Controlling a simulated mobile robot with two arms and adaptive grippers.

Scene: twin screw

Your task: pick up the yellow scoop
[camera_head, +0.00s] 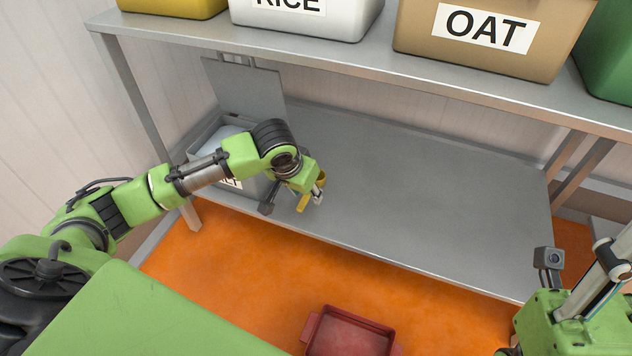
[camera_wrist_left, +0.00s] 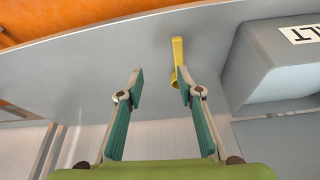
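The yellow scoop (camera_head: 303,203) is on the lower grey shelf, beside the grey bin, partly hidden by my left gripper in the head view. In the left wrist view the scoop (camera_wrist_left: 178,50) has its handle pointing up the picture, and its lower part is partly covered by the right-hand finger. My left gripper (camera_head: 319,190) is close to the scoop. In the left wrist view the left gripper (camera_wrist_left: 160,84) is open, with a clear gap between its fingers and nothing held there. My right gripper's fingers do not show; only part of that arm is at the lower right.
The grey bin (camera_head: 206,146) with its lid (camera_head: 245,88) raised stands left of the scoop. The lower shelf (camera_head: 440,200) is bare to the right. Bins, including RICE (camera_head: 310,20) and OAT (camera_head: 480,55), stand on the upper shelf. A red tray (camera_head: 350,335) is below.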

